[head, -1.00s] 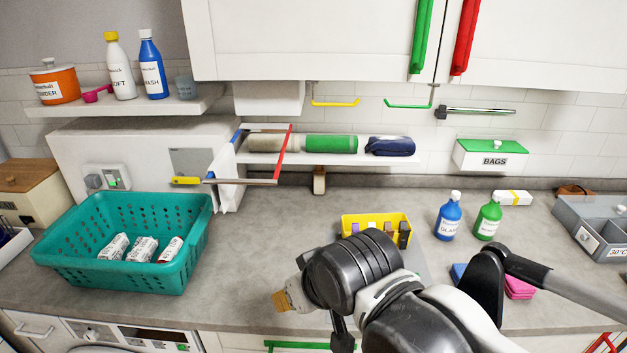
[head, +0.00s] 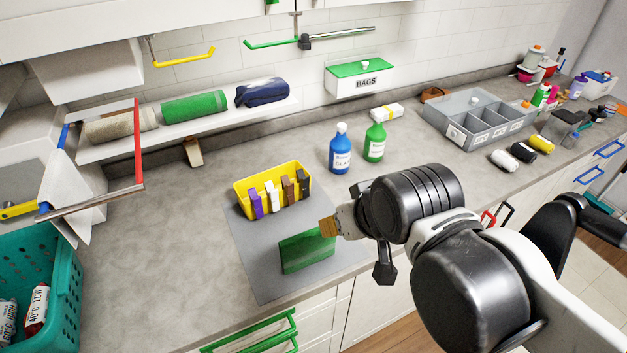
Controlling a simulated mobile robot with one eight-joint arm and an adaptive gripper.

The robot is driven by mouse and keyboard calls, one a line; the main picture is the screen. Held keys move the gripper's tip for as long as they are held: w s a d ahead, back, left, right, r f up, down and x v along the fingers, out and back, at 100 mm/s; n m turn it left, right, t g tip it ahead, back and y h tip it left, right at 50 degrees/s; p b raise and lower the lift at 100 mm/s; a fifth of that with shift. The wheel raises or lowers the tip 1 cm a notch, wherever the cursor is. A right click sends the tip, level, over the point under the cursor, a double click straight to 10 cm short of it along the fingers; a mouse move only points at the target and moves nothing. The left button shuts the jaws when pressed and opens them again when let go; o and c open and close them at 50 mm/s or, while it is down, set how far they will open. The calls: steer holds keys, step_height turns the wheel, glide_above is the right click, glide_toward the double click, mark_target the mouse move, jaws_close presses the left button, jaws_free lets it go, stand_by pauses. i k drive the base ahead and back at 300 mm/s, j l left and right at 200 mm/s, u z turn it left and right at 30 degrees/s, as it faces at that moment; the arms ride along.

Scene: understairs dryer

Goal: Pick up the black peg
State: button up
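Several pegs are clipped along the front rim of a yellow bin (head: 240,194) in the middle of the counter. They are purple, white, brown and, at the right end, a very dark one that looks like the black peg (head: 303,184). My gripper (head: 330,227) is to the right of and below the bin in the picture, apart from the pegs. Its tan tip points left and is seen from the side, so I cannot tell whether it is open or shut. My arm hides the counter behind it.
A green block (head: 307,250) stands on a grey mat (head: 262,272) in front of the bin. Blue (head: 340,152) and green (head: 374,142) bottles stand behind my arm. A grey divided tray (head: 478,122) is farther right. The counter left of the mat is clear.

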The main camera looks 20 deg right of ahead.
mark_target(304, 180)
steer(key=u, duration=1.45)
steer(key=l+z, duration=0.4)
steer(key=l, duration=0.15)
steer(key=i+l+z, duration=0.15)
steer(key=l+z, duration=0.3)
